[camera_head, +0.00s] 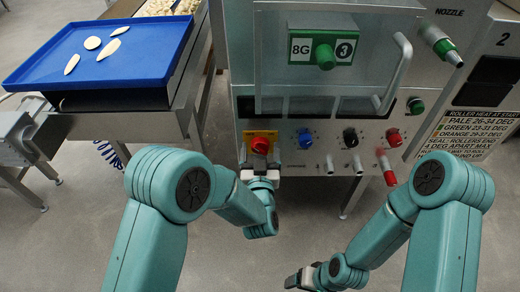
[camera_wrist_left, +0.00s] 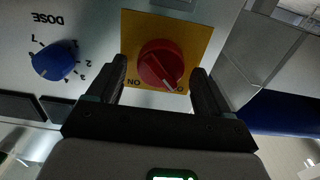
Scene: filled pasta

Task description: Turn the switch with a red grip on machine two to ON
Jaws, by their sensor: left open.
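The red-gripped switch (camera_head: 260,145) sits on a yellow plate (camera_head: 248,135) at the lower left of the steel machine front. In the left wrist view the red grip (camera_wrist_left: 158,60) shows large, with ON and O printed on the yellow plate (camera_wrist_left: 200,30). Its white mark lies towards the O. My left gripper (camera_head: 261,165) is just below the switch in the head view. In the wrist view its open fingers (camera_wrist_left: 155,80) stand either side of the grip's lower part; contact cannot be told. My right gripper (camera_head: 300,279) is low in the head view, away from the panel; its jaws are unclear.
A blue DOSE knob (camera_wrist_left: 53,60) is beside the switch, also in the head view (camera_head: 305,138). Black (camera_head: 350,137) and red knobs (camera_head: 394,137) follow rightward. A blue tray (camera_head: 140,62) with pasta pieces is at upper left.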

